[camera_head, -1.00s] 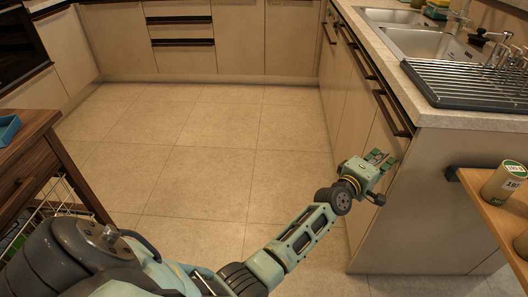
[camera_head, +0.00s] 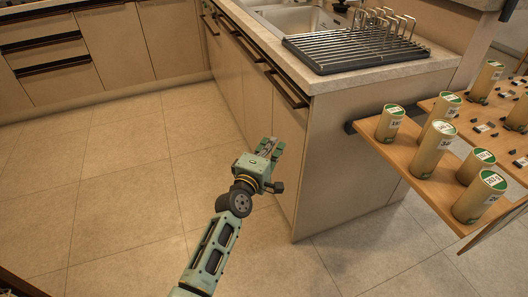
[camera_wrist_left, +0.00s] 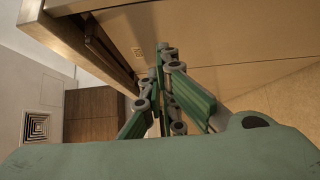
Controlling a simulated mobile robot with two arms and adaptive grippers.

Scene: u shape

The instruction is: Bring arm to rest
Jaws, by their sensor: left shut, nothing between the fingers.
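My left gripper (camera_head: 269,149) is in the middle of the head view, with its arm coming up from the bottom edge. It is in front of the end of the kitchen counter (camera_head: 345,150), near the cabinet doors. In the left wrist view its green fingers (camera_wrist_left: 160,85) come together and hold nothing. The cabinet face is close beyond the fingertips; I cannot tell whether they touch it. My right gripper is not in view.
A wooden shelf (camera_head: 415,178) with several green-topped cylinders stands at the right. A dish rack (camera_head: 355,48) sits on the counter beside the sink (camera_head: 292,20). Dark cabinet handles (camera_head: 286,90) stick out near my gripper. The tiled floor (camera_head: 110,190) at left is clear.

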